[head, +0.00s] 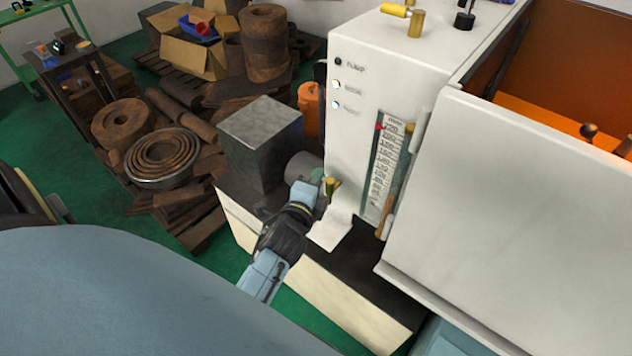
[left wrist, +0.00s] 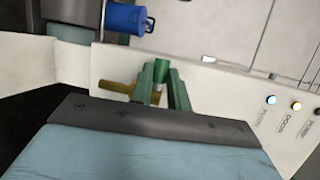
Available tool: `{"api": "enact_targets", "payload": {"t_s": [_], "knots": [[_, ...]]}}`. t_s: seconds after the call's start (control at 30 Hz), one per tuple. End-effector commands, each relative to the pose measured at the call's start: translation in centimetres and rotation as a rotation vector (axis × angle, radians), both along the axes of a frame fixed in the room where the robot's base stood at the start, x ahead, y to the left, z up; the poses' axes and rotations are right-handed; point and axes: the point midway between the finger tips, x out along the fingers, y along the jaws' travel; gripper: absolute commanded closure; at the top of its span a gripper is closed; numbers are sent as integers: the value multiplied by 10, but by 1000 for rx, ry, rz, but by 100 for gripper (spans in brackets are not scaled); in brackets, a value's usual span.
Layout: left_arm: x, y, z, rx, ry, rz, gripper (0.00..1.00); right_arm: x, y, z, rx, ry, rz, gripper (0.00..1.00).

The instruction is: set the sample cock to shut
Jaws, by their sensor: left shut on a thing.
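The sample cock is a small brass fitting (head: 332,187) low on the white cabinet, at the left of its scale gauge. The fingers and wrist hide part of the cock in the head view. I cannot read its exact setting. My right gripper is not in view.
The white cabinet (head: 352,140) carries indicator lamps and a scale gauge (head: 384,165). A grey metal block (head: 262,135) stands close beside my left gripper. An open white-walled unit (head: 510,190) with an orange interior stands at right. Rusty parts (head: 125,125) and cardboard boxes (head: 190,50) are piled behind.

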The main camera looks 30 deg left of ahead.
Motion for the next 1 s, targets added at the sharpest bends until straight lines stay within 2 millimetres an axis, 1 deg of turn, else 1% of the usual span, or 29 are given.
{"api": "enact_targets", "payload": {"t_s": [0.03, 0.23, 0.73, 0.77, 0.8, 0.9, 0.93, 1.0], "knots": [[-1, -1, -3, -5, 3, 17, 100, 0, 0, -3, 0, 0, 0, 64], [-2, -2, -2, -2, 3, 59, 100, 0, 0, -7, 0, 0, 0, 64], [-2, -2, -1, -1, 3, 71, 100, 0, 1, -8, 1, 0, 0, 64], [-2, -2, -1, -1, 3, 71, 82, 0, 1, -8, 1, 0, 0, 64], [-2, -2, -1, -1, 3, 71, 76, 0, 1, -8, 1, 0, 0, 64], [-2, -2, -1, -1, 2, 71, 63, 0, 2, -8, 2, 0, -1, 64], [-2, -2, -1, -1, 2, 71, 61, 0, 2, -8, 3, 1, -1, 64], [-2, -2, 0, 0, 1, 70, 61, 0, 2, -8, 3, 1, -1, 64]]}}
